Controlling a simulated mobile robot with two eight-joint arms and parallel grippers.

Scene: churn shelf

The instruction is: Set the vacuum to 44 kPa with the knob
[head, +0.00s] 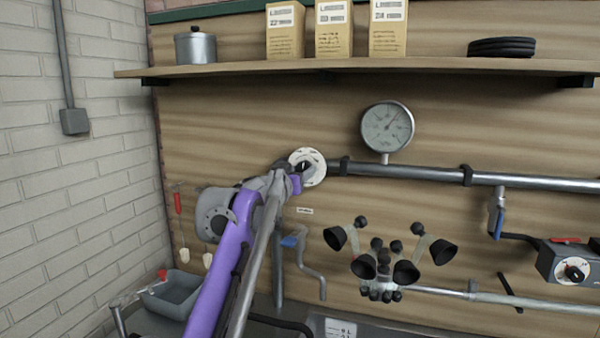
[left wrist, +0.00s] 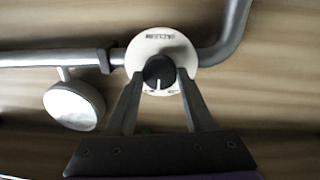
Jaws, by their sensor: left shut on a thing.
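The vacuum knob is a small black knob (left wrist: 159,71) on a round white dial plate (left wrist: 180,45), with a white pointer line on it. In the head view the white plate (head: 317,168) sits at the left end of the pipe, and my gripper partly hides the knob. My left gripper (head: 297,175) is shut on the knob; in the left wrist view its two fingers (left wrist: 159,80) stand on either side of it. The round gauge (head: 387,127) stands above the pipe to the right; its needle points to the upper right, its numbers too small to read. My right gripper is not in view.
The steel pipe (head: 420,174) runs right from the knob. A milking cluster with black cups (head: 406,272) hangs below. A wooden shelf (head: 400,66) with boxes is above. A blue-handled valve (head: 499,218) and a grey box with a knob (head: 570,264) are at right.

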